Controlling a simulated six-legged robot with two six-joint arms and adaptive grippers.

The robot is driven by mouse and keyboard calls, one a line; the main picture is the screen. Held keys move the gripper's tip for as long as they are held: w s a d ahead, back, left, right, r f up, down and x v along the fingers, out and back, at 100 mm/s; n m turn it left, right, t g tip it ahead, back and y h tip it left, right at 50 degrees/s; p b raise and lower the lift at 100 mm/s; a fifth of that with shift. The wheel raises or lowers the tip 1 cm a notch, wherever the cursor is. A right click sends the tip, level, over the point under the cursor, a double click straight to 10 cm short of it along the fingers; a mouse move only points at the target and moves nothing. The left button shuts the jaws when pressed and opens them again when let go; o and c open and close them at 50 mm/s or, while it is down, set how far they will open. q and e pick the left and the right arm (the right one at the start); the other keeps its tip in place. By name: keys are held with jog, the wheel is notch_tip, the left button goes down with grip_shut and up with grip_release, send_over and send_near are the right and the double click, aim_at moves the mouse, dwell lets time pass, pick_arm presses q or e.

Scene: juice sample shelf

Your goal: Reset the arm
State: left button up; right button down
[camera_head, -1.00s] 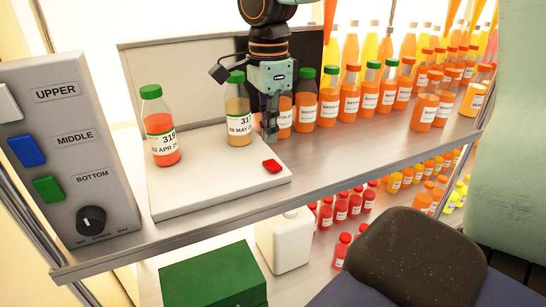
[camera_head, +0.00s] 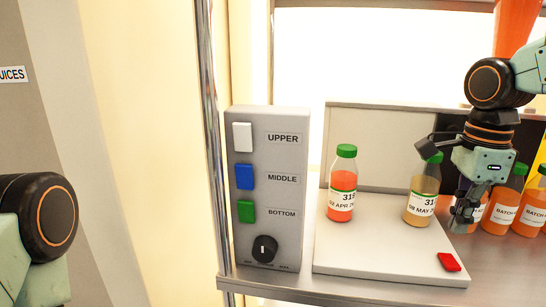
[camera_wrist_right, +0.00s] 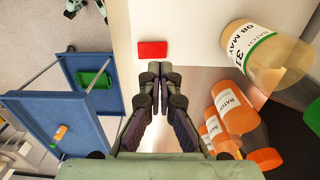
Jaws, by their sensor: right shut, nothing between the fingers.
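A red-orange bottle (camera_head: 342,190) with a green cap stands on the board. A grey control panel (camera_head: 270,190) with white, blue and green buttons and a knob stands to the left. Orange bottles (camera_head: 502,208) stand close right of the gripper. A blue cart (camera_wrist_right: 60,115) is below.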

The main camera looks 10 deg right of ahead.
aim_at(447, 256)
jog(key=shift+f+b, duration=2)
jog(key=shift+f, duration=0.85)
jog(key=shift+r, duration=0.25)
notch_tip(447, 256, up, 7)
jog(key=p, duration=0.6)
notch_tip(447, 256, down, 8)
jog(key=b, duration=0.6)
jog(key=shift+r, duration=0.15)
notch_tip(447, 256, up, 8)
jog(key=p, duration=0.5)
jog(key=shift+p, duration=0.4)
jog(key=shift+f, duration=0.2)
